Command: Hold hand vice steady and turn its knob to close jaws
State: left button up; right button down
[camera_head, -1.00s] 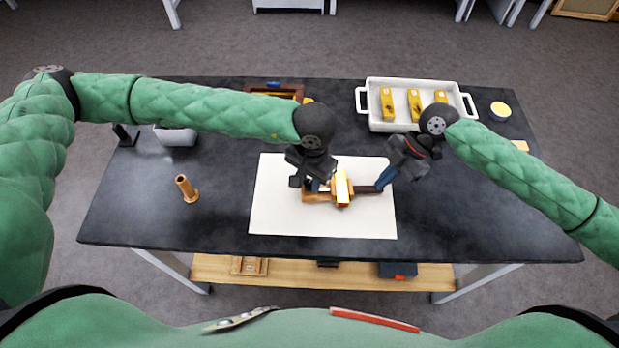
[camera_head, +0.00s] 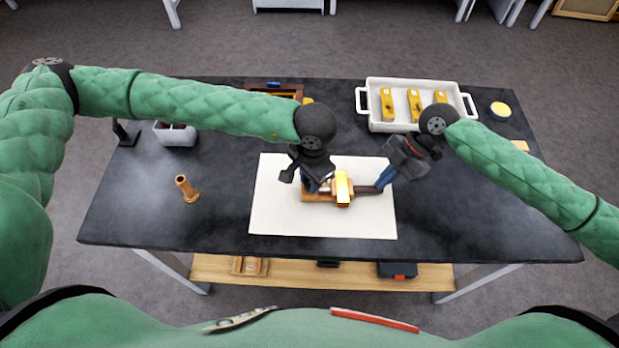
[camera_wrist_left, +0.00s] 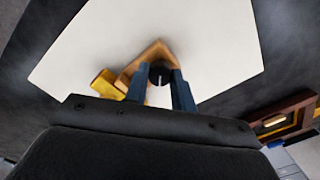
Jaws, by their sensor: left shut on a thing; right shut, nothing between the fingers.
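The hand vice (camera_head: 318,196) lies on a white mat (camera_head: 275,215). It has a wooden body, a gold block (camera_head: 343,190) across it and a dark handle (camera_head: 365,189) to the right. My left gripper (camera_head: 314,184) is over the vice's left end. In the left wrist view its blue fingers are shut on a dark round knob (camera_wrist_left: 161,73) beside the wooden body (camera_wrist_left: 142,62). My right gripper (camera_head: 384,180) is shut and empty, its blue fingertips beside the handle's right end. Whether they touch it is unclear.
A white tray (camera_head: 374,126) with several yellow blocks stands at the back right. A brown upright peg (camera_head: 187,189) stands on the left of the black table (camera_head: 225,220). A grey container (camera_head: 176,135) and a brown wooden box (camera_head: 271,88) stand further back. The table's front is clear.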

pick_arm(q)
jog(key=o, duration=1)
pick_arm(e)
jog(key=shift+f, duration=0.15)
pick_arm(q)
jog(key=r, duration=1.2)
jog(key=shift+w+d, duration=0.1)
jog(key=shift+d, duration=0.1)
pick_arm(e)
jog(key=shift+r, duration=3.1)
jog(key=v, duration=1.2)
jog(key=shift+d, duration=0.15)
